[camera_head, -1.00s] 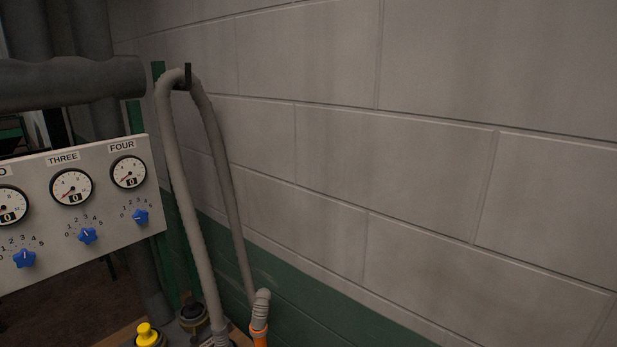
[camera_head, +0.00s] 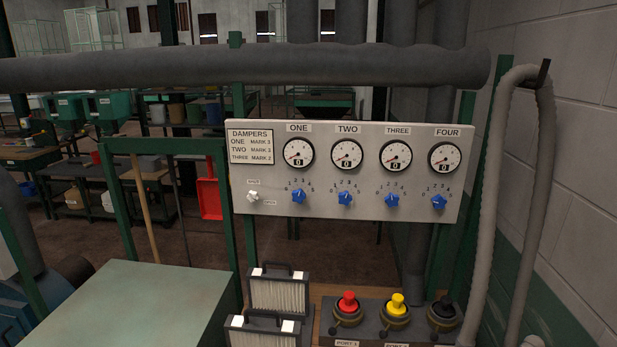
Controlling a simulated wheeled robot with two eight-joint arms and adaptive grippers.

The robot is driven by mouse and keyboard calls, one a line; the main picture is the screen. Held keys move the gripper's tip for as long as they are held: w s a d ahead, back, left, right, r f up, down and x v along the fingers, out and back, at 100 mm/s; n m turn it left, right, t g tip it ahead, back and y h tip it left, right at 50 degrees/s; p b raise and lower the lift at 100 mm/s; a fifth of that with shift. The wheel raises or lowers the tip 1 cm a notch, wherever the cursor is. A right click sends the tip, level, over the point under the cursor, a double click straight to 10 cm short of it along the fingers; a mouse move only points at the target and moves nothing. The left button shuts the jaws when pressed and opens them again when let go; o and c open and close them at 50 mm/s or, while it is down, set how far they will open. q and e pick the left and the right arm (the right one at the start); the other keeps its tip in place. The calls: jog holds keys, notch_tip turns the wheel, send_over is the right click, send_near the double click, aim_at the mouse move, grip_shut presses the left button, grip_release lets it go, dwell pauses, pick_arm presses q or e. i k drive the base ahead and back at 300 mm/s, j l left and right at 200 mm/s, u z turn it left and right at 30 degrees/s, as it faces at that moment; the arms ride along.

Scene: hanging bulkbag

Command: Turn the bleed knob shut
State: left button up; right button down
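A grey control panel (camera_head: 350,215) faces me in the middle of the head view. At its lower left is a small white knob (camera_head: 252,196) with two tiny labels near it. The labels are too small to read, so I cannot confirm that it is the bleed knob or tell its setting. Several blue knobs (camera_head: 345,199) sit in a row to its right, under dials marked ONE to FOUR. Neither of my grippers is in view.
Below the panel are red (camera_head: 347,303), yellow (camera_head: 397,304) and black (camera_head: 444,308) capped ports. Two pleated filters (camera_head: 278,293) stand left of them. A green-topped surface (camera_head: 140,305) lies at front left. A grey hose (camera_head: 488,200) loops at right.

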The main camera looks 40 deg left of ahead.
aim_at(253, 195)
jog(key=u, duration=1.15)
